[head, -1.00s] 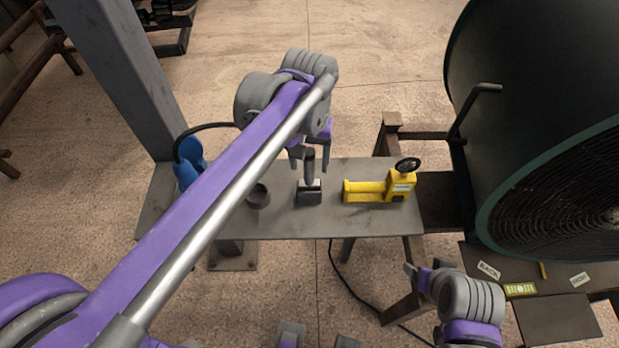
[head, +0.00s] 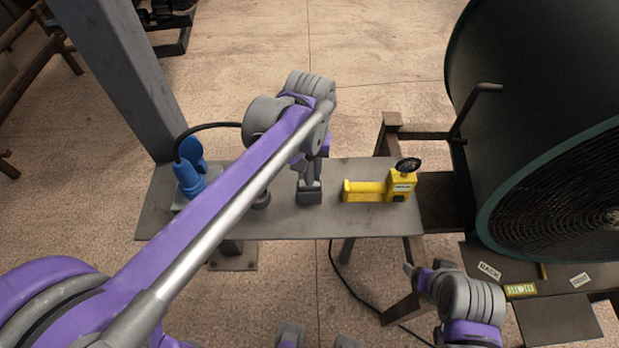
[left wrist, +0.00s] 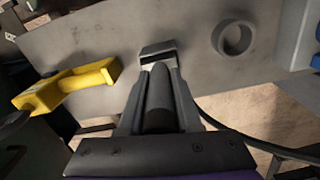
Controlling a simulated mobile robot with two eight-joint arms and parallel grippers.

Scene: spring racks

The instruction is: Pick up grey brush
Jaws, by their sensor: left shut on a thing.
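The grey brush (head: 309,194) stands on the grey bench, its dark block down and its handle up. My left gripper (head: 311,170) comes down over it from above, and its fingers are partly hidden by my arm. In the left wrist view the brush handle (left wrist: 160,98) lies between the two fingers of my left gripper (left wrist: 160,72), which is shut on it. The brush's block (left wrist: 157,51) shows past the fingertips. Whether it touches the bench is hard to tell. My right gripper (head: 418,273) is at the lower right, away from the brush, its jaws unclear.
The grey bench (head: 280,222) also holds a yellow tool with a gauge (head: 368,191) right of the brush, a grey ring (left wrist: 232,38), and a blue tool (head: 190,170) with a cable at left. A post (head: 122,75) rises at left; a large dark drum (head: 545,110) stands at right.

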